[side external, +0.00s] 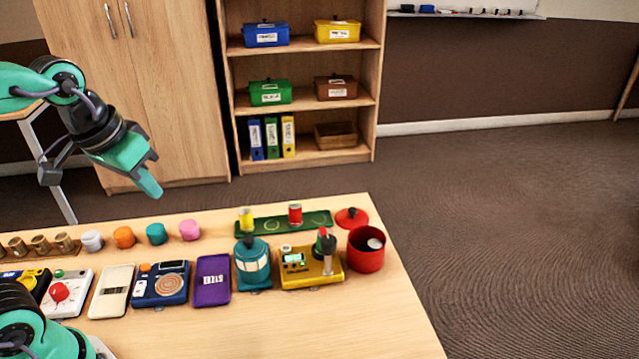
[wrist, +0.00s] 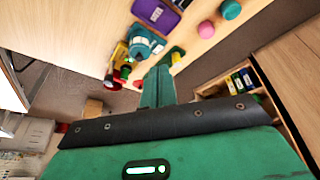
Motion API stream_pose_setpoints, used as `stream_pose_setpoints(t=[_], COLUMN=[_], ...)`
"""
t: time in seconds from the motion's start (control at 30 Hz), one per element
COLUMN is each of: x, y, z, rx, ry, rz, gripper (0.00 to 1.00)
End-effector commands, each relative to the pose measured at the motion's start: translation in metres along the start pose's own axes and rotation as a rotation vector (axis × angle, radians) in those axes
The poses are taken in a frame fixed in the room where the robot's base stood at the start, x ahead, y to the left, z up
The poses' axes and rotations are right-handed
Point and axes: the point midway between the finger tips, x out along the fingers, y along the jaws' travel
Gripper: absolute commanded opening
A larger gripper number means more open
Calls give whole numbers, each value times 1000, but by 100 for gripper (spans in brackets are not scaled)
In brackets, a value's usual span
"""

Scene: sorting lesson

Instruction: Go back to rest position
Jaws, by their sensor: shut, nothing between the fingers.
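My gripper (side external: 151,174) is raised in the air at the left of the side external view, above and behind the row of coloured cups. It is shut and empty, with its fingers pointing down to the right. In the wrist view my gripper's fingers (wrist: 158,85) are together, with nothing held. The wooden table (side external: 370,320) lies below it, and a clear gap shows between the fingertips and the things on the table.
A cabinet (side external: 165,80) and shelf (side external: 305,105) stand behind. The table's right front is clear.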

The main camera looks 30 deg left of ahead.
Motion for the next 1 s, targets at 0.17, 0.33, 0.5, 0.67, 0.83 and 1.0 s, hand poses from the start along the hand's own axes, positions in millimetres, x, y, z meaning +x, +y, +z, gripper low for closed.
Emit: stream_pose_setpoints(t=[0.17,0.33,0.5,0.67,0.83,1.0], x=[-1,1,2,2,2,2], y=[-6,-9,-10,-10,-10,-10], z=[20,31,34,34,34,34], rx=[48,78,88,88,88,88], ry=[85,132,146,146,146,145], rz=[0,-2,-4,-4,-3,-3], gripper=[0,0,0,0,0,0])
